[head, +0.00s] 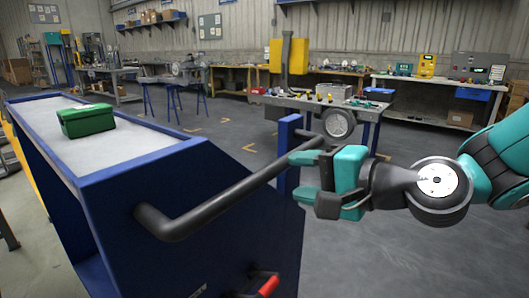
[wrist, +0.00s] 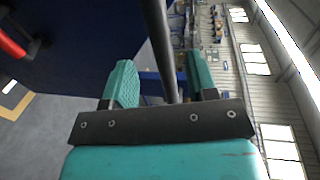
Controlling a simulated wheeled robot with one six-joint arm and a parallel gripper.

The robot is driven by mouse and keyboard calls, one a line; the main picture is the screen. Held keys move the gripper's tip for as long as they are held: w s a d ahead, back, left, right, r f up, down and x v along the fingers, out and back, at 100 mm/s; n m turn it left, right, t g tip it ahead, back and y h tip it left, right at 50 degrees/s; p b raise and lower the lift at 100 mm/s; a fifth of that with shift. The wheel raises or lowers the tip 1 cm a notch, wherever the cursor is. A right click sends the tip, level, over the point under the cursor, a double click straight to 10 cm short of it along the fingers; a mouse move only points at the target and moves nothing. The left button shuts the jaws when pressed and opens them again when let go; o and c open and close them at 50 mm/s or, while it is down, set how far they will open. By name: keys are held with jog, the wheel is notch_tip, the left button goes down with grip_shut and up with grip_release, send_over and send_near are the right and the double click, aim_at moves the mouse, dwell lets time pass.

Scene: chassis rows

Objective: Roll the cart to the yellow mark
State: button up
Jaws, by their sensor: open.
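The cart (head: 130,200) is blue with a grey top and fills the left of the head view. Its dark bar handle (head: 225,193) sticks out from the near end towards my gripper. My gripper (head: 304,174) is teal, open, and at the handle's far right part. In the wrist view the handle (wrist: 160,45) runs between the two spread fingers of my gripper (wrist: 160,85); I cannot tell whether they touch it. Several yellow corner marks (head: 250,148) lie on the floor beyond the cart; which one is the task's mark is unclear.
A green box (head: 86,120) sits on the cart top. A red-ended lever (head: 268,287) is low on the cart's near end. Benches line the back wall. Grey floor is open between.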

aim_at(277, 172)
jog(key=x, duration=0.8)
jog(key=shift+w+a+f, duration=0.1)
jog(key=shift+a, duration=0.1)
jog(key=shift+c, duration=0.5)
grip_shut()
